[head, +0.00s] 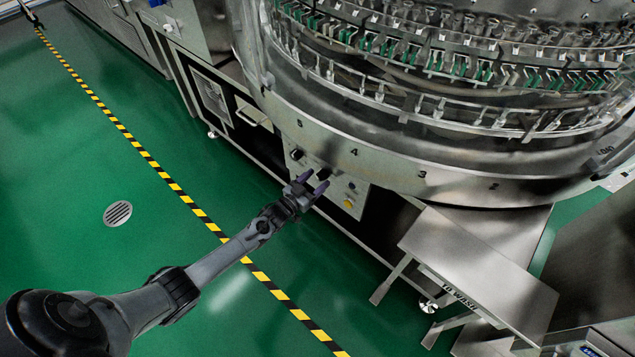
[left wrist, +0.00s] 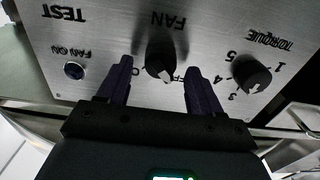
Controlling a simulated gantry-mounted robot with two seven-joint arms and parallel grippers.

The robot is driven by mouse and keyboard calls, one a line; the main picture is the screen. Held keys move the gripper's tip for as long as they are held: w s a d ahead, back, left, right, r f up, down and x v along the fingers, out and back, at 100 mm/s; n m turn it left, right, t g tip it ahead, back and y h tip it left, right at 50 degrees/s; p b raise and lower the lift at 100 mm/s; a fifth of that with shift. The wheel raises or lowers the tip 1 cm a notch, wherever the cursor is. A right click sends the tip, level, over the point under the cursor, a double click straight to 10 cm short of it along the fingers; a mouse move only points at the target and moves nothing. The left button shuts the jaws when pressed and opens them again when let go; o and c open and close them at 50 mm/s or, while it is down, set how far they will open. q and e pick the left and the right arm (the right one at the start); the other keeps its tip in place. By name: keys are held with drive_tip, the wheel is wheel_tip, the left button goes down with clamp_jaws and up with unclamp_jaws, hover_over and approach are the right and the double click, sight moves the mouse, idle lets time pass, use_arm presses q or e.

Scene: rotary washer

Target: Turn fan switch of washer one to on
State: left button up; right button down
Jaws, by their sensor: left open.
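The washer (head: 400,165) is a large round steel machine with numbered positions on its rim. Its control panel (head: 356,186) sits below the rim in the head view. In the left wrist view the panel's lettering is upside down, and the black fan switch (left wrist: 160,60), a round knob, sits under the word FAN. My left gripper (head: 313,187) is open at the panel, with its purple fingertips (left wrist: 158,68) on either side of the fan knob. I cannot tell whether they touch it. The knob's position marks are partly hidden.
A torque knob (left wrist: 251,74) and a blue FAN ON light (left wrist: 74,70) flank the fan knob. A yellow button (head: 348,204) is on the panel. A steel table (head: 475,262) stands to the right. Green floor (head: 190,130) with a striped line is open at left.

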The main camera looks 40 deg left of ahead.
use_arm(q)
drive_tip(key=shift+w, duration=0.65)
drive_tip(key=c, duration=1)
